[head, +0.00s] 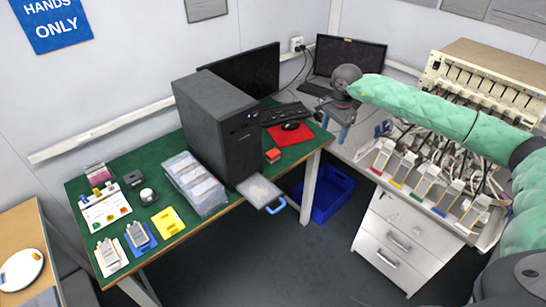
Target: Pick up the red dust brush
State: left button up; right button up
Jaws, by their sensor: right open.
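A small red block-like item (273,155) lies on the green desk mat just right of the black computer tower, near the desk's front edge. It is the likeliest red dust brush, but it is too small for bristles to show. My right gripper (334,127) has blue-tipped fingers and is open, with nothing seen between them. It hangs at the right end of the green desk, right of the red item and apart from it. My left gripper is out of view.
The black computer tower (217,125) stands left of the red item. A red mouse mat (301,137) with a mouse lies behind it. A clear tray with a blue handle (276,208) overhangs the front edge. A blue bin (333,190) sits below. White drawers (395,240) stand right.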

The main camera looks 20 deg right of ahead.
aim_at(273, 155)
jog(key=i+j, duration=0.3)
jog(key=i, duration=0.15)
jog(key=i+j, duration=0.3)
jog(key=i, duration=0.2)
